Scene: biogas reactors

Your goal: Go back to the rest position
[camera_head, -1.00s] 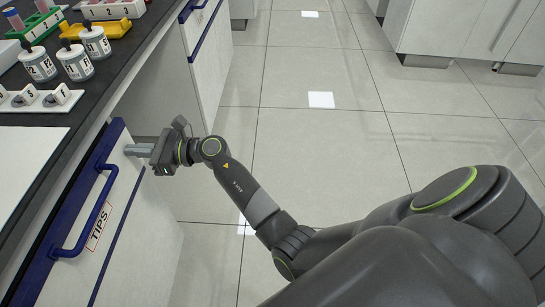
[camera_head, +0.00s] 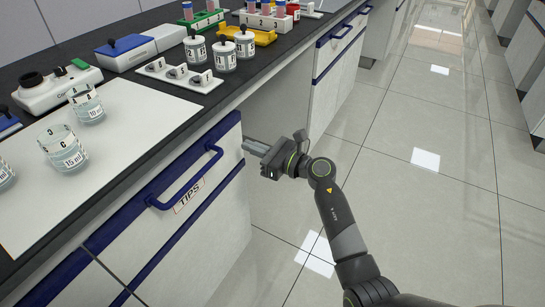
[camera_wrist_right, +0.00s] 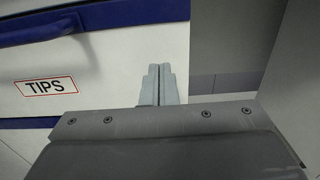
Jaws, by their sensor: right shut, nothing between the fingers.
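My right gripper (camera_head: 248,147) is shut and empty. It is at the right end of the drawer front labelled TIPS (camera_head: 189,195), below the bench top, with its fingers pointing toward the cabinet. In the right wrist view its closed fingers (camera_wrist_right: 158,84) stand in front of the white drawer face, right of the TIPS label (camera_wrist_right: 46,86). The blue drawer handle (camera_head: 186,182) is left of the gripper and apart from it. I cannot tell whether the fingertips touch the drawer. My left gripper is not in view.
The dark bench top (camera_head: 150,82) holds a white mat (camera_head: 120,125) with glass beakers (camera_head: 64,150). Several labelled bottles (camera_head: 225,55), a white rack (camera_head: 180,76) and a yellow tray (camera_head: 262,38) stand farther back. The tiled floor (camera_head: 400,210) to the right is clear.

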